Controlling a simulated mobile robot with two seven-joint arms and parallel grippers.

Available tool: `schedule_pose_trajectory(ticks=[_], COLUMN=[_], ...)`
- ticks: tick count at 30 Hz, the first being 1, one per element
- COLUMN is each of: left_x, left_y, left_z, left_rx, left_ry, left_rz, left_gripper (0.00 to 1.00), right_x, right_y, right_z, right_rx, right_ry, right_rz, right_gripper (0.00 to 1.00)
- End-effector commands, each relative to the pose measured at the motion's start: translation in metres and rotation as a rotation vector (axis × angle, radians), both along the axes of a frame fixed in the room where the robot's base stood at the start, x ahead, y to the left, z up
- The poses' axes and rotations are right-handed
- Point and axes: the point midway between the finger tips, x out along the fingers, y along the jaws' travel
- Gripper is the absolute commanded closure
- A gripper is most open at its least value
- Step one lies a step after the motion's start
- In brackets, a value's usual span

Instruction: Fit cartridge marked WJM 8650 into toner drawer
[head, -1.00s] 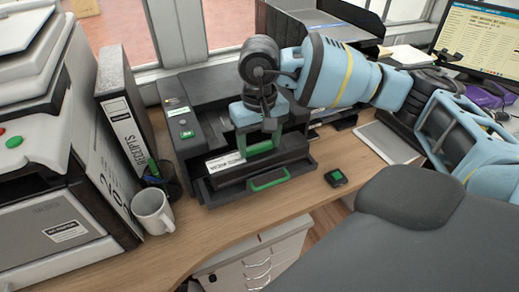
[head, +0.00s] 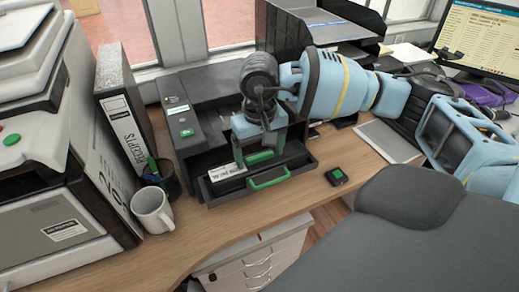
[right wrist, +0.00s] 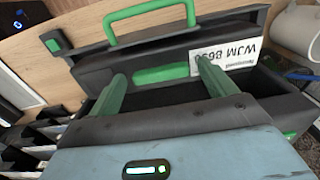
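The cartridge has a white label (head: 228,172) and a green grip (head: 260,157); it lies in the pulled-out toner drawer (head: 225,193) of the dark printer (head: 207,88). In the right wrist view the cartridge (right wrist: 105,72) shows its label upside down, reading WJM 8650. My right gripper (head: 260,148) is right above the cartridge. Its green fingers (right wrist: 160,78) are spread wide, one towards each end of the grip, and appear clear of it. Whether the cartridge is fully seated is hard to tell. The drawer has a green front handle (head: 268,178). My left gripper is not in view.
A white mug (head: 152,210), a pen cup (head: 165,178) and a binder (head: 125,125) stand left of the printer. The desk (head: 215,235) before the drawer is clear.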

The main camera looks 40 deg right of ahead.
Motion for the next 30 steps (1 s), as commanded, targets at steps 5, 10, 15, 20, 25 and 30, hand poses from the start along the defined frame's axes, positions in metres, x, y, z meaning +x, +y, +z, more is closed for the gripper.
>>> schedule_pose_trajectory(ticks=[5, 10, 15, 20, 25, 30], left_x=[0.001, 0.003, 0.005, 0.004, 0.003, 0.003], left_y=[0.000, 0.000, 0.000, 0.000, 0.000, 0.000], left_z=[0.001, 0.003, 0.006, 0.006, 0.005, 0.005], left_rx=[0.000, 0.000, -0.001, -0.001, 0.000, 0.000], left_ry=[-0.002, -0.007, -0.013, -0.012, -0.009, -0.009], left_rz=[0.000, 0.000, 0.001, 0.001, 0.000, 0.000], left_gripper=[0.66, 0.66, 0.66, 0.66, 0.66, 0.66], right_x=[0.000, 0.000, 0.001, 0.001, 0.001, 0.001], right_y=[0.000, 0.000, 0.001, 0.001, 0.001, 0.000], right_z=[0.000, 0.004, 0.022, 0.054, 0.088, 0.113], right_rx=[0.000, 0.000, 0.002, 0.002, 0.001, 0.001], right_ry=[0.000, -0.001, -0.005, -0.006, -0.002, -0.001], right_rz=[0.000, 0.000, 0.000, 0.000, 0.000, 0.001], right_gripper=[0.15, 0.15, 0.15, 0.15, 0.15, 0.15])
